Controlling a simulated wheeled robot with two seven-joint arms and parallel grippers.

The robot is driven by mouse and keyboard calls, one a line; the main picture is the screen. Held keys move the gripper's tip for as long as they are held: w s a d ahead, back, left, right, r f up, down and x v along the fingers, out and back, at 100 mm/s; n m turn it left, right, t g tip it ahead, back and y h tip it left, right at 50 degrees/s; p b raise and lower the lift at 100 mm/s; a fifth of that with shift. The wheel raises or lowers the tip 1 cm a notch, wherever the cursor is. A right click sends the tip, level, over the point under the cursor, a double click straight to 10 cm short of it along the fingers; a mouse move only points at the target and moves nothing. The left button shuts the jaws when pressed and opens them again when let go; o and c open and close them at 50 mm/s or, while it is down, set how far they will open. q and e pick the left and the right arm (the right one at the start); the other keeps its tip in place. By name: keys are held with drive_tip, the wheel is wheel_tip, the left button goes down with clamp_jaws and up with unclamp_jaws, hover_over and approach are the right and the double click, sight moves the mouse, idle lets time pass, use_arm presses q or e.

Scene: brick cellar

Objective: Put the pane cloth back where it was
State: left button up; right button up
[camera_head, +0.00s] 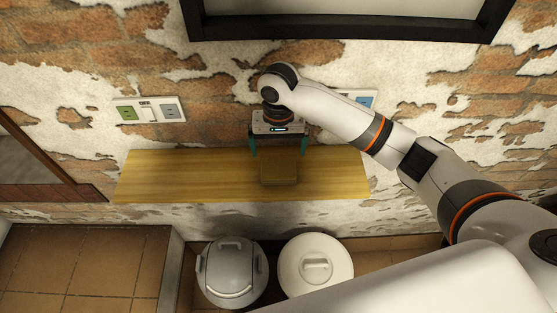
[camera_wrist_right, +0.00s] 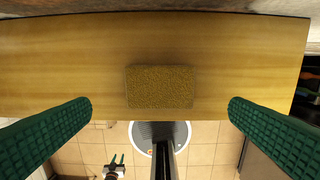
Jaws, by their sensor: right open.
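The pane cloth, which I take to be the brown, rough-textured rectangular pad (camera_head: 279,172), lies flat on the wooden shelf (camera_head: 190,176). In the right wrist view the pad (camera_wrist_right: 160,87) sits near the shelf edge, between the fingers in the picture. My right gripper (camera_head: 279,154) is open and empty above the pad, its green fingers wide apart on either side and not touching it. A small white shape with green tips, apparently my left gripper (camera_wrist_right: 115,164), shows far below in the wrist view; its opening is too small to judge.
The shelf is bare on both sides of the pad. Wall sockets (camera_head: 149,110) and a dark-framed panel (camera_head: 345,18) are on the brick wall behind. A grey lidded bin (camera_head: 232,270) and a white lidded bin (camera_head: 316,268) stand below the shelf.

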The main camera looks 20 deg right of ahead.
drive_tip(key=shift+r, duration=1.4)
